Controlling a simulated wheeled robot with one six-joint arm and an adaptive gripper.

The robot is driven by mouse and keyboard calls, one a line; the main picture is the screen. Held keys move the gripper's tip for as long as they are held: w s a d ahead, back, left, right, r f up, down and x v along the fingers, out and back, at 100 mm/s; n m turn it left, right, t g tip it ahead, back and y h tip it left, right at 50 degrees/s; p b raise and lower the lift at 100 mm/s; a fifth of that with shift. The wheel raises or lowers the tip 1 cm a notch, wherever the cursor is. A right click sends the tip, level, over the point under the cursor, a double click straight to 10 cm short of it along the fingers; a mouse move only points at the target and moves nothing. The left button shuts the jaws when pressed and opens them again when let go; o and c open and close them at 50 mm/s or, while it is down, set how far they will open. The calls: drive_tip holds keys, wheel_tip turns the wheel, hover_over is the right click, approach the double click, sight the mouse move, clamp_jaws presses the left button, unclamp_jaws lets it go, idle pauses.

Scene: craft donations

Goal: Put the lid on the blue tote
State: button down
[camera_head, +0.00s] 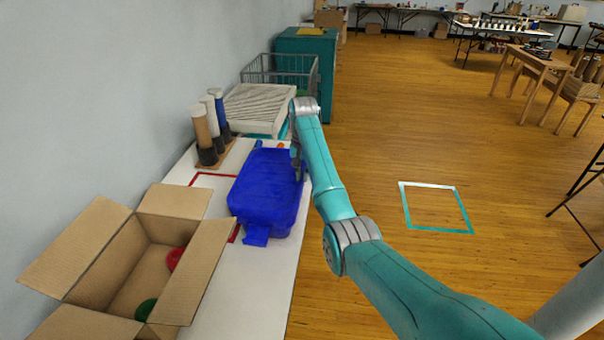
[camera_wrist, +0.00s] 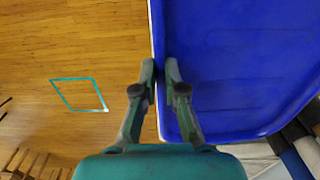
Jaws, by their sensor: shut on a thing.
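The blue lid (camera_head: 266,185) lies roughly flat over the blue tote (camera_head: 256,238) on the white table, hiding most of it. A blue tab of the tote shows below the lid's near end. I cannot tell whether the lid is seated or slightly above the rim. My gripper (camera_head: 298,168) is at the lid's right side, partly hidden by my arm. In the wrist view, my gripper (camera_wrist: 160,72) has its fingers on either side of the edge of the blue lid (camera_wrist: 235,60), shut on it.
An open cardboard box (camera_head: 100,262) with red and green items stands at the near left. Thread cones (camera_head: 203,138) stand behind the tote on the left. A red outline (camera_head: 208,174) marks the white table (camera_head: 262,292).

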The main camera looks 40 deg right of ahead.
drive_tip(key=c, duration=1.2)
unclamp_jaws()
